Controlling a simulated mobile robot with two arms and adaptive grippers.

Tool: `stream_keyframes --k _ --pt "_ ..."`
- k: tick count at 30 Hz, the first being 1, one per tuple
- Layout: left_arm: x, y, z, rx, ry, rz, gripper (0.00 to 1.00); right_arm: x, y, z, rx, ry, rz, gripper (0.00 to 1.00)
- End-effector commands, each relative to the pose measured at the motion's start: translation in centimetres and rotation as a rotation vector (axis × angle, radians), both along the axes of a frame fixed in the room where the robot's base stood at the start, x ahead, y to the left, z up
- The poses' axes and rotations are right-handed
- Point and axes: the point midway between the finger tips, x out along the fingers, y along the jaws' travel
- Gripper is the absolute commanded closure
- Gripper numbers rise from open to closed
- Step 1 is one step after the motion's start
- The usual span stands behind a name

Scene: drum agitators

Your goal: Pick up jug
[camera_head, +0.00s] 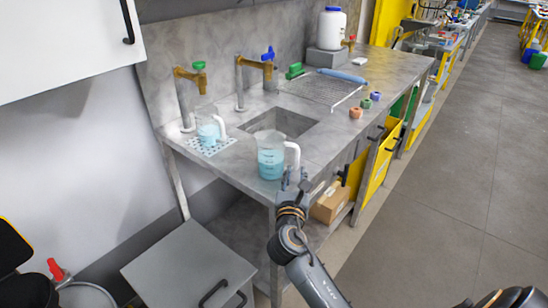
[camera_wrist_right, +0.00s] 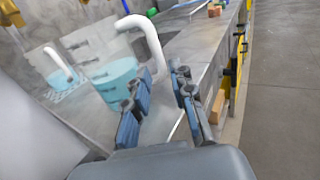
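A clear jug (camera_head: 270,160) with blue liquid and a white handle stands upright near the front edge of the grey counter. It also shows in the right wrist view (camera_wrist_right: 115,75), its white handle on the right. A second, similar jug (camera_head: 207,131) stands farther back on a perforated plate; it is partly visible in the right wrist view (camera_wrist_right: 62,72). My right gripper (camera_head: 290,177) is at the counter's front edge, just beside the near jug's handle. My left gripper is not visible.
Behind the near jug are a sink basin (camera_head: 283,122) and taps with green (camera_head: 199,66) and blue (camera_head: 268,54) handles. Small colored blocks (camera_head: 356,113) lie along the front edge. A cardboard box (camera_head: 331,203) sits below. The floor at right is clear.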

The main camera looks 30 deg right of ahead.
Motion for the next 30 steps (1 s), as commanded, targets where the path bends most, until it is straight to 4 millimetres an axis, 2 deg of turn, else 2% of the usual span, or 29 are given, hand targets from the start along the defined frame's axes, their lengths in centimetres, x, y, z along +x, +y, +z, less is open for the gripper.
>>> stream_keyframes --k 6,15,19,30 --pt "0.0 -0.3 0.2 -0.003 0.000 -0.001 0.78 2.5 -1.9 -0.2 -0.001 0.000 0.000 0.76" --pt "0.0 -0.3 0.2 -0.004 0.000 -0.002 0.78 3.0 -2.2 -0.3 0.000 0.000 0.001 0.76" --pt "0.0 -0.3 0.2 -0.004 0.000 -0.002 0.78 2.9 -2.2 -0.3 -0.001 0.001 0.001 1.00" --pt "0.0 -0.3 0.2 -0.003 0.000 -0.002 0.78 2.9 -2.1 -0.2 0.000 -0.002 0.001 1.00"
